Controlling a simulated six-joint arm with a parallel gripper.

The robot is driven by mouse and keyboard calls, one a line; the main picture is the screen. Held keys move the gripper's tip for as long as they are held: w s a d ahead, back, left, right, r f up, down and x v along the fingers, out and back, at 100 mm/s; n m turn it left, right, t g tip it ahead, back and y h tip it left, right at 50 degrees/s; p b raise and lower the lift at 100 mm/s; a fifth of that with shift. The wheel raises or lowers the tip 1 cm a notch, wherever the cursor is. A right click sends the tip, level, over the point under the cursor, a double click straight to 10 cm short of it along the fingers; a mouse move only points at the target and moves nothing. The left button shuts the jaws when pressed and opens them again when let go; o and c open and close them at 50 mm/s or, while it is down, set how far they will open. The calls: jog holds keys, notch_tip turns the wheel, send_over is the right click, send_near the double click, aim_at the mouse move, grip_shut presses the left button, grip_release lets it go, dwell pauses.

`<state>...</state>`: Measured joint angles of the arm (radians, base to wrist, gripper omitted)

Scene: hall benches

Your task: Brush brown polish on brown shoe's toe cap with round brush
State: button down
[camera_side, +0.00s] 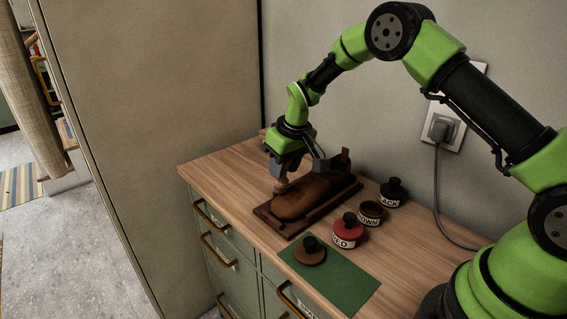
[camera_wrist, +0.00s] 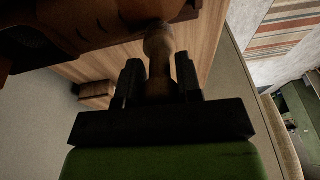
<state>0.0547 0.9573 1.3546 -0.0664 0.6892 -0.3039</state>
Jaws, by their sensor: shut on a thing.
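The brown shoe (camera_side: 300,199) lies on a dark wooden board (camera_side: 263,211), with its rounded toe at the near left. My gripper (camera_side: 284,170) is shut on the round brush (camera_side: 281,186), which points down beside or over the shoe's toe end. In the wrist view the brush's wooden handle (camera_wrist: 159,72) stands between my fingers (camera_wrist: 158,80), and the shoe (camera_wrist: 85,22) fills the top left. I cannot tell whether the bristles touch the toe cap. The brown polish jar (camera_side: 371,213) stands open on the bench, right of the shoe.
A red jar (camera_side: 347,231) and a black jar (camera_side: 393,192) stand beside it with knobbed lids on. A brown knobbed lid (camera_side: 310,251) lies on a green mat (camera_side: 345,281). A wall socket (camera_side: 441,128) with a cable is behind. The bench's left end (camera_side: 212,172) is clear.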

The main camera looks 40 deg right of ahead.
jog(key=shift+f, duration=0.2)
jog(key=shift+s, duration=0.1)
jog(key=shift+s+d+f, duration=0.1)
jog(key=shift+s, duration=1.25)
jog(key=shift+w, duration=1.4)
jog(key=shift+a+r, duration=0.25)
jog(key=shift+r, duration=0.8)
jog(key=shift+a+r, duration=0.3)
jog(key=shift+r, duration=0.7)
jog(key=shift+a+r, duration=0.25)
jog(key=shift+r, duration=0.8)
